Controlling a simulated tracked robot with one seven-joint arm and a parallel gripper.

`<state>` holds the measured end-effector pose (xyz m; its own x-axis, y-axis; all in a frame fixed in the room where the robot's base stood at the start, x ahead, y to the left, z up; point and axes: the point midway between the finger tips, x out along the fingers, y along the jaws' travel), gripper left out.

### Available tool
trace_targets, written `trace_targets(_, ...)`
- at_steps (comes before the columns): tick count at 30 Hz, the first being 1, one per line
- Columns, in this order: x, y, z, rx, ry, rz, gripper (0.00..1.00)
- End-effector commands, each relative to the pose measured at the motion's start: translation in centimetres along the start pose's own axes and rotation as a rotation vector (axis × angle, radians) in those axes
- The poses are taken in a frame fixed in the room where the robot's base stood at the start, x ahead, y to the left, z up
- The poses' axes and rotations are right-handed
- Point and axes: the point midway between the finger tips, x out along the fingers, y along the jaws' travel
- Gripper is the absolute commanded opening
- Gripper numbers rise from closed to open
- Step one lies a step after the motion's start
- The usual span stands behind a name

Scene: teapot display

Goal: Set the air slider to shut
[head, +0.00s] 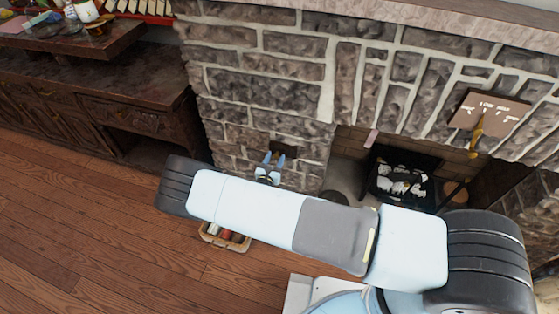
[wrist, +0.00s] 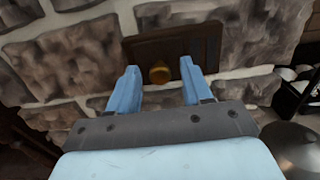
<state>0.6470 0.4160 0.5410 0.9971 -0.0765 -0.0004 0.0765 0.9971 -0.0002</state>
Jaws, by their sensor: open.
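The air slider appears to be the dark brown plate (wrist: 200,40) with a round brass knob (wrist: 159,74), set in the stone chimney wall. In the wrist view the plate lies just beyond my fingertips, and the knob shows between them, left of the plate's middle. My gripper (wrist: 160,67) is open, with one blue finger on each side of the knob. I cannot tell whether the fingers touch it. In the head view my gripper (head: 274,157) points at the dark plate (head: 284,148); the knob does not show clearly there. No shut marking is readable on the plate.
A fireplace with a black grate (head: 402,182) opens to the right. Above it hangs a brown lettered sign (head: 488,110) with a yellow lever (head: 477,132). A basket (head: 226,238) sits on the wooden floor below my arm. A dark cabinet (head: 110,105) stands left, with open floor before it.

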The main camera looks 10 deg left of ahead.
Motion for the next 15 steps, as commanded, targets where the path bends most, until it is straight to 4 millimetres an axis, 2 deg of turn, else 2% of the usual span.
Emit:
trace_targets(2, 0.00, -0.01, 0.00, 0.000, 0.000, 0.000, 0.49)
trace_targets(15, 0.02, -0.05, 0.00, 0.000, 0.000, -0.001, 0.08)
